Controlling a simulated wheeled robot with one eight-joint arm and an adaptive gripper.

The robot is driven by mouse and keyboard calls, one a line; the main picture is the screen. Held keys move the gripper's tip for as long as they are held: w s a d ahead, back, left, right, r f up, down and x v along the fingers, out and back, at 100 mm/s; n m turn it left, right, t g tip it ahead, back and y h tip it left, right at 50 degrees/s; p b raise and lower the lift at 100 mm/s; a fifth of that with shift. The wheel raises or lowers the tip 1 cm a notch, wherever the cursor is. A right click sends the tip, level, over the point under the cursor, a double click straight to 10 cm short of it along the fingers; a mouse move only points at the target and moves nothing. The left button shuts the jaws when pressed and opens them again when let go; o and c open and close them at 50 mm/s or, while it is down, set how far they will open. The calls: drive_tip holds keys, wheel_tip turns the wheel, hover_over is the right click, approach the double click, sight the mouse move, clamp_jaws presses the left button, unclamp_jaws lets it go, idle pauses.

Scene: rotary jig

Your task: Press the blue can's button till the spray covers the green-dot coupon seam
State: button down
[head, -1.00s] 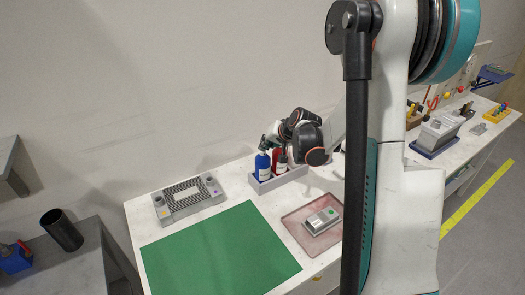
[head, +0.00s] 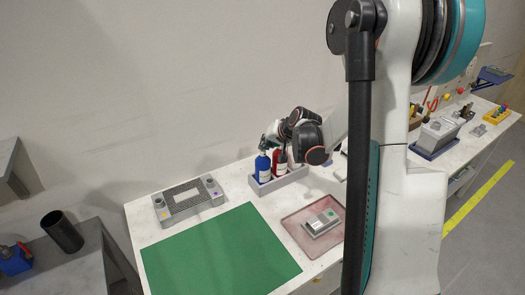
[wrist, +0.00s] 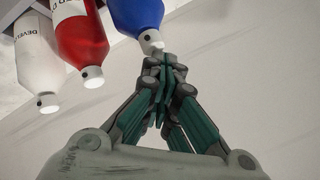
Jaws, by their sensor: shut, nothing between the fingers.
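The blue can (head: 262,168) stands upright in a grey rack on the white table. My gripper (head: 266,143) is above its top. In the wrist view the closed fingertips (wrist: 166,62) are right by the white cap of the blue can (wrist: 137,14), with nothing between them. I cannot tell whether they touch the button. The coupon (head: 321,222), a small grey block with a green dot, lies in the pinkish tray (head: 297,238). Its seam is too small to make out, and no spray shows.
A red can (head: 280,160) stands beside the blue one; the wrist view also shows a white bottle (wrist: 38,60). A green mat (head: 220,250) and a grey fixture with a mesh top (head: 188,200) lie to the left. The mat is clear.

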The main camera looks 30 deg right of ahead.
drive_tip(key=shift+r+p, duration=1.55)
drive_tip(key=shift+r, duration=1.3)
